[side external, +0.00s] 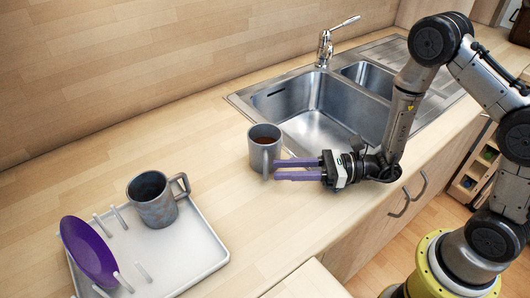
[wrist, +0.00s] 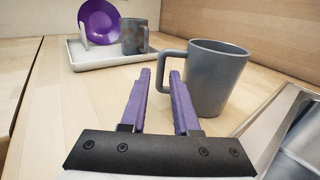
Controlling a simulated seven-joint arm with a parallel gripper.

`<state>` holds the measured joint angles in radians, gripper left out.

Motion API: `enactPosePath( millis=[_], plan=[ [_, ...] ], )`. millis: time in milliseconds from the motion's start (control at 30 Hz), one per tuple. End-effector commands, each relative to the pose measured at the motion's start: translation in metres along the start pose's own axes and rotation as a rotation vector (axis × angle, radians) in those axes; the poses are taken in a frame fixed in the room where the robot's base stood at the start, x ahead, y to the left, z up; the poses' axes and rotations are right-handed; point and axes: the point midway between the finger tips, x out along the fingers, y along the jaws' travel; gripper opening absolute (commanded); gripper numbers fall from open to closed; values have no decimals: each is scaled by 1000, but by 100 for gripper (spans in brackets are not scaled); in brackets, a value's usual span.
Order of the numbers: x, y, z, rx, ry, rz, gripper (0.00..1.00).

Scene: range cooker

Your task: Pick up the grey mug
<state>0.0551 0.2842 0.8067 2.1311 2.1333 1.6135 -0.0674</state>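A mottled grey mug (side external: 155,203) and a purple plate (side external: 88,250) are on a white drying rack (side external: 205,252) at the left. A steel sink (side external: 240,101) with a tap (side external: 325,48) lies behind my gripper. The counter between rack and plain mug is clear.

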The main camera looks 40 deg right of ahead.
Motion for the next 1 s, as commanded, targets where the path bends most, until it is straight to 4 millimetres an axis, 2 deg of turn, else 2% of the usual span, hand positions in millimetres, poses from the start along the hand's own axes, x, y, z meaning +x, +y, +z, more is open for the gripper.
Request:
enactPosePath(
  millis=[100,367,633,767,967,1000],
  plan=[
    [16,0,0,-2,0,4,29],
    [32,1,0,-1,0,4,29],
    [69,0,2,-2,-1,3,29],
    [76,0,2,0,-1,2,29],
    [76,-1,2,0,0,1,29],
    [76,-1,2,0,0,1,24]
  ],
)
